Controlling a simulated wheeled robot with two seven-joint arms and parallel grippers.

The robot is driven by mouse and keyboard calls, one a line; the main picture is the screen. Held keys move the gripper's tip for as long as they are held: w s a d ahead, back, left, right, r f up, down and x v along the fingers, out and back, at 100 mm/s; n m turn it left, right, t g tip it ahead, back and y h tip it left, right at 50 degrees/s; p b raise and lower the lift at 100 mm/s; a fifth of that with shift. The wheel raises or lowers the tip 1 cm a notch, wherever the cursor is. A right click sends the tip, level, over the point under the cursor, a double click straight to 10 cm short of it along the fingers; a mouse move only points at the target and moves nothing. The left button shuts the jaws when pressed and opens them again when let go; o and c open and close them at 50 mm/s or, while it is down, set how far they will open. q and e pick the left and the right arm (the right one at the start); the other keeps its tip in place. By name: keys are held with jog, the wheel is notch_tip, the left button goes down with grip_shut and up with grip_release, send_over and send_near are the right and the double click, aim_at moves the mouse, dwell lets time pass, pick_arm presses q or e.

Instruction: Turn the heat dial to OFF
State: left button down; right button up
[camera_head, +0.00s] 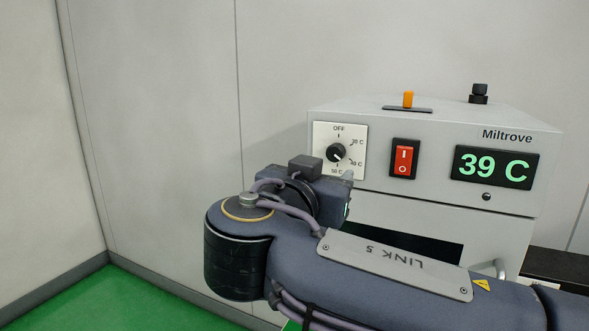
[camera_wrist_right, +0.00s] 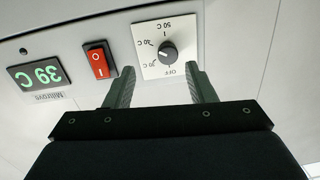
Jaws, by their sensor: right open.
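The heat dial (camera_head: 336,152) is a black round knob on a white square plate marked OFF at the top, then 30 C, 40 C and 50 C clockwise. Its white mark points roughly towards the 40 C side; the exact setting is hard to tell. In the right wrist view, which is upside down, the dial (camera_wrist_right: 168,52) lies just beyond the fingertips. My right gripper (camera_wrist_right: 162,76) is open and empty, its fingers spread to either side of the dial and apparently short of it. In the head view my right wrist hides most of this gripper. My left gripper is not in view.
The pale Miltrove box carries a red rocker switch (camera_head: 403,160) beside the dial plate and a green display (camera_head: 495,167) reading 39 C. An orange lever (camera_head: 408,99) and a black knob (camera_head: 479,94) stand on top. Free room lies left of the box.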

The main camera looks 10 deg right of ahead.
aim_at(334, 154)
jog(key=shift+m, duration=0.3)
jog(key=x, duration=0.5)
jog(key=a+r+p+x, duration=0.1)
jog(key=x, duration=0.1)
jog(key=shift+w+d, duration=0.15)
jog(key=shift+w, duration=0.3)
jog(key=c, duration=1)
jog(key=shift+o, duration=0.2)
